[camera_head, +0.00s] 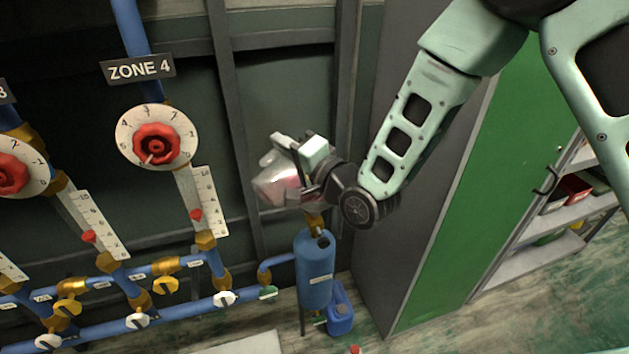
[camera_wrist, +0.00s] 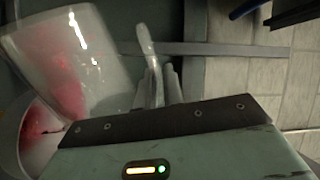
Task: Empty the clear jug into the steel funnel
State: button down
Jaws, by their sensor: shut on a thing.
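The clear jug (camera_head: 275,184) is held tipped over above the blue tank in the head view, with pinkish-red liquid inside. In the wrist view the jug (camera_wrist: 85,62) fills the upper left, with red liquid along its wall. My gripper (camera_head: 308,168) is shut on the jug's handle (camera_wrist: 152,65). The steel funnel (camera_wrist: 42,150) appears as a round pale rim with red liquid in it, at the lower left of the wrist view beneath the jug. In the head view the funnel is mostly hidden by the jug and my gripper.
The blue tank (camera_head: 315,270) stands below, with a blue canister (camera_head: 341,312) beside it. Blue pipes with valves and red dials (camera_head: 156,143) line the left. A green-doored cabinet (camera_head: 480,190) stands close on the right, with shelves beyond it.

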jog(key=shift+w+d+f+m, duration=0.1)
jog(key=shift+w+d+m, duration=0.4)
jog(key=shift+w+d, duration=0.1)
jog(key=shift+w+d+r+m+p, duration=0.2)
jog(key=shift+w+d+m, duration=0.15)
jog(key=shift+m, duration=0.25)
jog(key=shift+w+d+r+m+p, duration=0.15)
jog(key=shift+w+d+m, duration=0.1)
jog(key=shift+d+m, duration=0.3)
dwell(0.6)
